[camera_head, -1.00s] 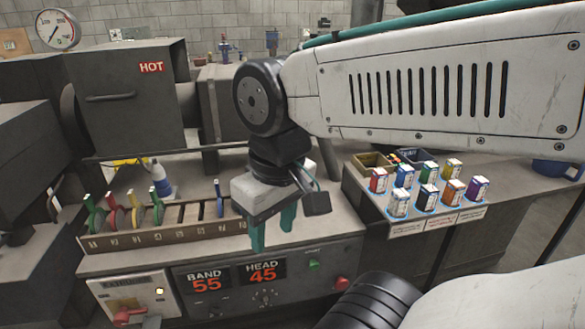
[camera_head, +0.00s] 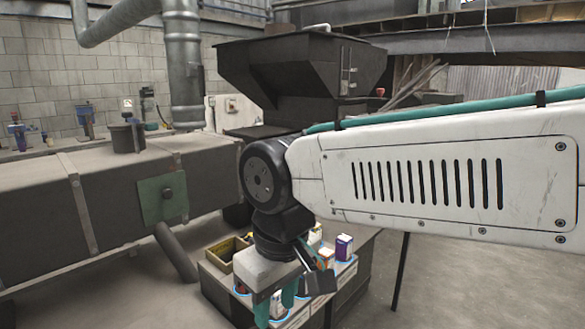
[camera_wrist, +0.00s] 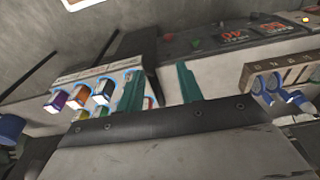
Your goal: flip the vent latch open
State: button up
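I cannot make out a vent latch for certain. A green plate with a dark round knob (camera_head: 163,198) is on the side of the long grey barrel (camera_head: 50,222), left of my arm in the head view. My gripper (camera_head: 276,302) hangs pointing down at the bottom middle, in front of the bench of small boxes. In the wrist view its two teal fingers (camera_wrist: 161,88) stand apart with nothing between them. It is well to the right of the green plate and touches nothing that I can see.
A dark hopper (camera_head: 300,68) stands behind my arm. A bench end (camera_head: 215,282) carries an open bin (camera_head: 224,252) and several small boxes (camera_head: 344,246). The wrist view shows a control panel (camera_wrist: 205,42) and blue levers (camera_wrist: 290,95).

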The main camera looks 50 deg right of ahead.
aim_at(133, 122)
jog(key=z, duration=2.2)
jog(key=k, duration=1.25)
jog(key=u, duration=1.65)
jog(key=i, duration=1)
